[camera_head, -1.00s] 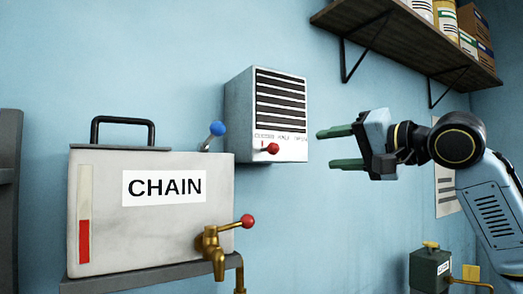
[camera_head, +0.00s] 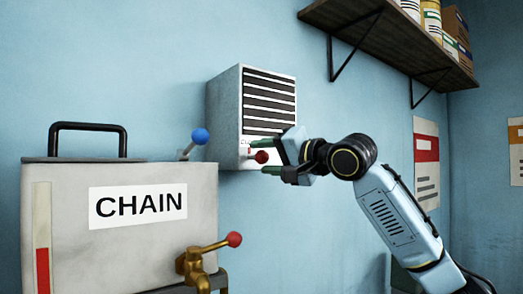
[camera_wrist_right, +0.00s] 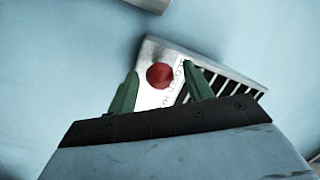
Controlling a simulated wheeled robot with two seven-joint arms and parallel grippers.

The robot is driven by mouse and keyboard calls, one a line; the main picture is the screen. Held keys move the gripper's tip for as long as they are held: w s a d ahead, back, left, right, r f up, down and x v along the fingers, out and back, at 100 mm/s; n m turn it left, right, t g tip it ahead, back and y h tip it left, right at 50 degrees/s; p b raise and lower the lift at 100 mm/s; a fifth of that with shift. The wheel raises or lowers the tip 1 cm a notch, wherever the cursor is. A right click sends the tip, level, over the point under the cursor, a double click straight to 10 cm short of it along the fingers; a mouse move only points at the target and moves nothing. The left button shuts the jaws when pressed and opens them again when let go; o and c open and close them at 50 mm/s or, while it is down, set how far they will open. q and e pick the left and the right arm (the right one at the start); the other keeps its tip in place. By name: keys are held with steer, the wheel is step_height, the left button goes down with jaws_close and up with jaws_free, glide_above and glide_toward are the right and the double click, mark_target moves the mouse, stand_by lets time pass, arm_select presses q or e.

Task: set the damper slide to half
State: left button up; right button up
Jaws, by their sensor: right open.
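The damper is a grey metal box (camera_head: 225,118) on the wall with dark slats across its front. Its slide has a red knob (camera_head: 262,157) low on the front face, below the slats. My right gripper (camera_head: 264,156) is open, with its green fingers around the red knob, one above and one below in the head view. In the right wrist view the red knob (camera_wrist_right: 160,76) lies between and just beyond the two open fingertips (camera_wrist_right: 162,70). I cannot tell whether a finger touches it. The printed scale beside the slide is partly hidden by the gripper. My left gripper is not in view.
A grey tank labelled CHAIN (camera_head: 120,245) stands at the left, with a blue-knobbed lever (camera_head: 200,136) and a brass tap with a red knob (camera_head: 234,239). A wooden shelf (camera_head: 390,38) with cans is at upper right. Posters hang on the right.

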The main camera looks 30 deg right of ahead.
steer(key=shift+x, duration=0.8)
jaws_close()
